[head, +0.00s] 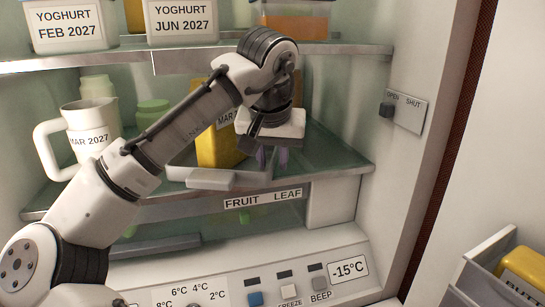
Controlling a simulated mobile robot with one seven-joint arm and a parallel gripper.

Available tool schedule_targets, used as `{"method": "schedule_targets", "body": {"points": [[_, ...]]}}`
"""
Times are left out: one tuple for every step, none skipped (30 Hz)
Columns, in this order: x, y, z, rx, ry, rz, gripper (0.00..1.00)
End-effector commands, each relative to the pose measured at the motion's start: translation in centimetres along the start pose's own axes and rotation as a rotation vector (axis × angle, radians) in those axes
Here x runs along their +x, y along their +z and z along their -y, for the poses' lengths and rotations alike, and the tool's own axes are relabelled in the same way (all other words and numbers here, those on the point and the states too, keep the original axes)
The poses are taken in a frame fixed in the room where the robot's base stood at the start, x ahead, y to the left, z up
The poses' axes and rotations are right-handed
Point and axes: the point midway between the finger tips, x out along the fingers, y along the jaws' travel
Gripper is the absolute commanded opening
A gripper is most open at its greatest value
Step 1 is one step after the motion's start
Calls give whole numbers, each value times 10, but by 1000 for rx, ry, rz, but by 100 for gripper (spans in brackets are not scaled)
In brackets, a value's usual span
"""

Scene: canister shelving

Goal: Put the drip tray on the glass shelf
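A shallow pale grey tray (212,180), which looks like the drip tray, is at the front of the middle glass shelf (338,158) inside the fridge. My gripper (272,160) points down at the tray's right end, with two purple fingers partly hidden by the wrist. The fingers look a little apart; I cannot tell whether they touch or grip anything.
A yellow carton (212,148) stands behind the tray, a white jug (88,135) and green-lidded jar (153,117) to the left. Yoghurt tubs (66,27) are on the shelf above. The drawer labelled FRUIT LEAF (262,198) is below. The glass right of my gripper is clear.

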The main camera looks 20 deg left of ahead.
Motion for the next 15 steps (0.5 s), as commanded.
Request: {"method": "schedule_targets", "body": {"points": [[-2,-1,0,0,-1,0,26],[-4,-1,0,-1,-1,0,26],[-5,-2,0,-1,0,0,26],[-8,-1,0,-1,1,-1,26],[-11,-2,0,-1,2,-1,26],[-17,-1,-1,0,1,-2,26],[-23,-1,-1,1,2,-3,26],[-29,-1,-1,0,2,-2,26],[-38,-1,-1,0,1,-3,26],[-45,-1,-1,0,1,-3,26],[-52,-1,-1,1,2,-3,26],[-55,10,0,1,-1,-3,26],[-57,18,0,-1,-2,-3,26],[-60,25,0,1,-3,-2,26],[-64,35,0,0,-5,-2,26]]}}
